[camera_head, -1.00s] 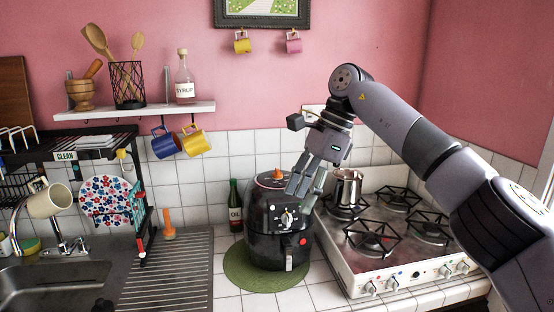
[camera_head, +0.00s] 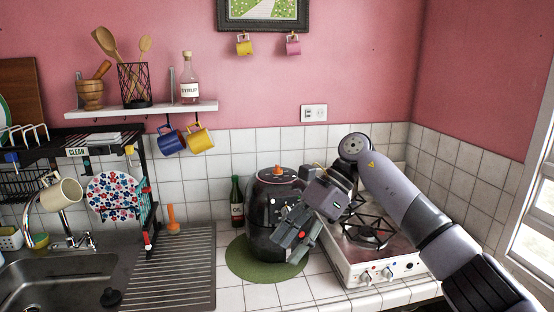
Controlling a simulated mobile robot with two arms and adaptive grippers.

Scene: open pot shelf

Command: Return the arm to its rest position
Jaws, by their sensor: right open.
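My right arm comes in from the right, bent over the stove. My right gripper (camera_head: 297,243) is open and empty, low in front of the right side of the black air fryer (camera_head: 262,215). It hides part of the air fryer's front, including most of its lower right. I cannot tell whether the fingers touch it. My left gripper is not in view.
The white stove (camera_head: 378,268) lies under my right arm, and the arm hides part of its top. A green oil bottle (camera_head: 237,203) stands behind the air fryer, which sits on a green round mat (camera_head: 240,262). The sink (camera_head: 50,285) and dish rack (camera_head: 150,215) are at left.

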